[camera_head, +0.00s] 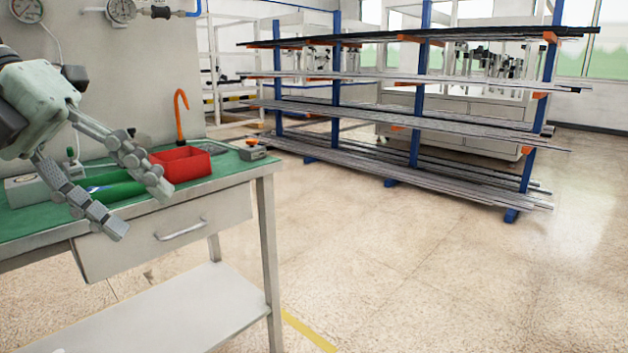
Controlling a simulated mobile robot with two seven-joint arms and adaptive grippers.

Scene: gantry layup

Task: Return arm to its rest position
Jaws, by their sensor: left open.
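My left gripper (138,210) comes in from the left in the head view. It is open, its two grey fingers spread and pointing down to the right. I see nothing between the fingertips. It appears in front of the workbench, over the front edge of the green top (226,170). My right gripper is not in view.
The workbench carries a red bin (182,163), an orange hooked bar (180,115) and a small grey device (252,150). A drawer (165,238) and lower shelf (185,310) are below. A blue rack (415,110) holds long bars behind. The floor (400,260) at right is clear.

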